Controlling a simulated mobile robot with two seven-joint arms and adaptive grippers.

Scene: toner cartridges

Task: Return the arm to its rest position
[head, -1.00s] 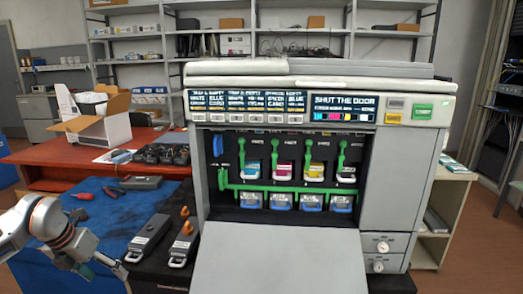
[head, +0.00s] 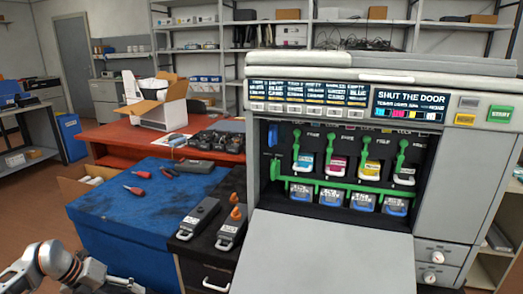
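My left arm shows at the bottom left of the head view. Its gripper (head: 122,284) is at the lower edge, in front of the blue-covered bench, and too cut off and small to tell if it is open. No held thing shows at it. My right gripper is not in view. The printer (head: 468,150) stands at the right with its grey front door (head: 318,255) hanging open. Inside are several toner cartridges (head: 337,163) with green levers and several blue-fronted units (head: 330,197) below. Its display (head: 411,104) reads "SHUT THE DOOR".
The blue-covered bench (head: 110,215) holds red-handled tools (head: 135,190). Two dark cartridges (head: 199,217) lie on a black cabinet beside the printer. An orange-red table (head: 110,133) behind holds an open cardboard box (head: 155,103) and several dark cartridges (head: 218,141). Open floor (head: 35,205) lies at the left.

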